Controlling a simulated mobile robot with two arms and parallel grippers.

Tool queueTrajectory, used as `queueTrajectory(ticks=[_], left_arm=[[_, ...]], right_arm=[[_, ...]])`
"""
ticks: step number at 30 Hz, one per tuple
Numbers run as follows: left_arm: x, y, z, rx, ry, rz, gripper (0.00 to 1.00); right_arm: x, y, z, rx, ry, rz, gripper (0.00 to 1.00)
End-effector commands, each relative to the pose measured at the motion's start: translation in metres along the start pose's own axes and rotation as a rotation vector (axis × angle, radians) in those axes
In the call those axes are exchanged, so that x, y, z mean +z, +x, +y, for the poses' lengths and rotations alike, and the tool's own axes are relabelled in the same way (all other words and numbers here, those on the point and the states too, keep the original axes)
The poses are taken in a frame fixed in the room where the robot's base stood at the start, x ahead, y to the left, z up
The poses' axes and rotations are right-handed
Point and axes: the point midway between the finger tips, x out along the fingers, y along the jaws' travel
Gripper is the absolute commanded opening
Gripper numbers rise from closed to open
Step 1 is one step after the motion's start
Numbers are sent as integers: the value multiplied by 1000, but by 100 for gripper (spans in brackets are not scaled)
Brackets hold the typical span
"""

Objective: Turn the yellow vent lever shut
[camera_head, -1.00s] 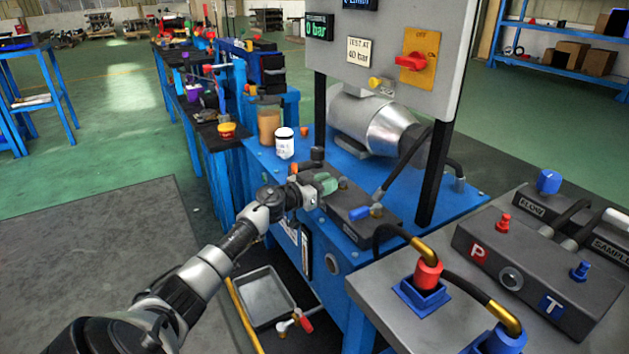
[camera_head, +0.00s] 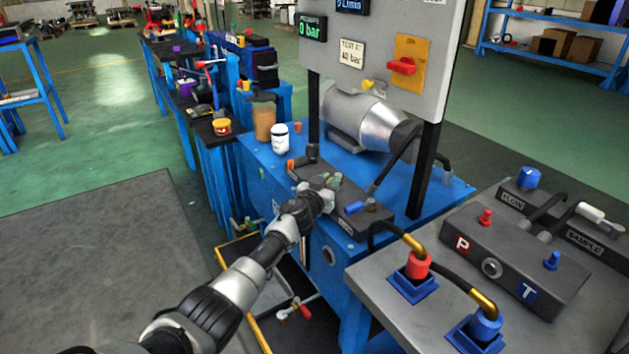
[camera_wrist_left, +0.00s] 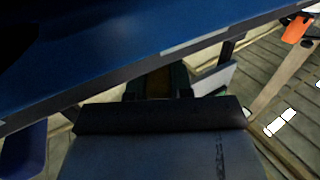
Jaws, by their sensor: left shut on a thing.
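My left gripper (camera_head: 332,181) reaches in from the left, with its greenish fingertips low over the dark manifold block (camera_head: 305,173) on the blue bench. In the left wrist view a dull yellow-brown thing (camera_wrist_left: 155,82) sits between the fingers and touches them. It appears to be the yellow vent lever, but it is dark and mostly hidden; the head view does not show it clearly. The left gripper is shut on it. A blue lever (camera_head: 353,207) is on the same block, just right of the gripper. My right gripper is out of view.
A white jar (camera_head: 280,138) and a brown container (camera_head: 263,122) stand behind the gripper. A silver motor (camera_head: 365,120) and a panel with a red switch (camera_head: 402,66) stand beyond. Hoses with a red coupling (camera_head: 417,265) and a blue coupling (camera_head: 485,324) are at front right.

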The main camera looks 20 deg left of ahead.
Motion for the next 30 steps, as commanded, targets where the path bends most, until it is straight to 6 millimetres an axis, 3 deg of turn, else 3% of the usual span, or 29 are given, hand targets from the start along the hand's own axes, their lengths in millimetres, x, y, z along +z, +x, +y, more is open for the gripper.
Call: queueTrajectory(ticks=[17,18,22,30], left_arm=[[4,-2,0,-40,1,-10,0],[4,-2,0,-39,1,-10,24],[3,-1,0,-39,1,-8,44],[1,-1,0,-37,0,-5,47]], right_arm=[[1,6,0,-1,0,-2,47],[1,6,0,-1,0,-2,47],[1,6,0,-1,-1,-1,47],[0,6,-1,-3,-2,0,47]])
